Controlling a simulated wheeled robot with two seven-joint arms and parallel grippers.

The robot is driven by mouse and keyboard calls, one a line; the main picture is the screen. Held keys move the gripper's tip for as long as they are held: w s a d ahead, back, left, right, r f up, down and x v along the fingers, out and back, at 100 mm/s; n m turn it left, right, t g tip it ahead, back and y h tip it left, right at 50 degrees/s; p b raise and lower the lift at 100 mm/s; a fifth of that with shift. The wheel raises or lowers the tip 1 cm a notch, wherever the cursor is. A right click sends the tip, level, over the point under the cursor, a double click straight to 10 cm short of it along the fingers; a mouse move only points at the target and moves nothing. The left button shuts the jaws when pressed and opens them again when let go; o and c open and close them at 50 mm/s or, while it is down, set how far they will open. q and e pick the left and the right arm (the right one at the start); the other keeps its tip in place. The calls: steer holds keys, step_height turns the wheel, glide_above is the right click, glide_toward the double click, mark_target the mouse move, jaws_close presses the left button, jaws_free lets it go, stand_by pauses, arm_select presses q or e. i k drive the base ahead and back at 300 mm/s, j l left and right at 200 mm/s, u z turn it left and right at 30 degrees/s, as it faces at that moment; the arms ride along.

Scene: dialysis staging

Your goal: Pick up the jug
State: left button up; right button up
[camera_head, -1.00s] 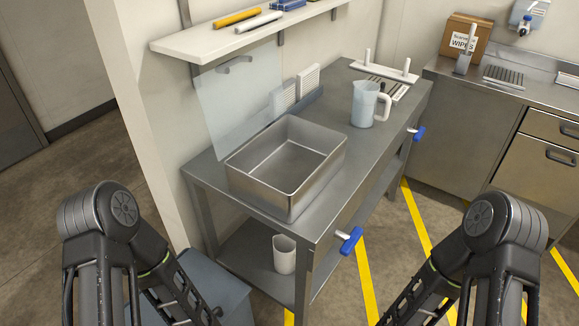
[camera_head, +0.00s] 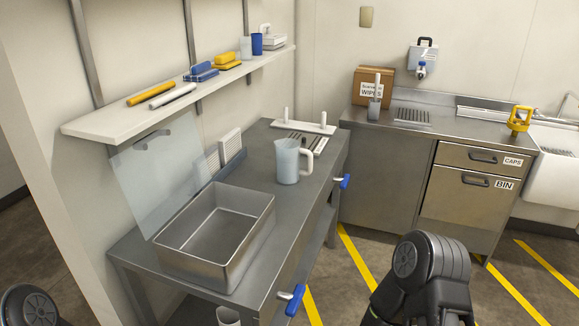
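The jug (camera_head: 287,162) is a translucent pale-blue pitcher with a white handle on its right side. It stands upright on the steel table (camera_head: 262,190), behind and to the right of an open steel basin (camera_head: 189,258). No gripper touches it. Parts of my two arms show at the bottom left and bottom right of the head view. Both of my grippers are outside the picture. A second pale vessel (camera_head: 228,317) shows partly at the bottom edge, on the table's lower shelf.
A drying rack with white pegs (camera_head: 304,128) stands behind the jug. A clear panel (camera_head: 158,172) and a wall shelf (camera_head: 100,122) with brushes and cups are at left. Blue-handled valves (camera_head: 296,300) stick out from the table front. A counter (camera_head: 450,126) stands at the back right.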

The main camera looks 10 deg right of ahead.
mark_target(288, 151)
steer(key=l+u, duration=0.1)
steer(key=u, duration=0.45)
steer(key=l+u, duration=0.4)
steer(key=l, duration=0.5)
steer(key=k+l+u, duration=0.1)
steer(key=l+u, duration=0.3)
steer(key=l, duration=1)
steer(key=k, duration=0.05)
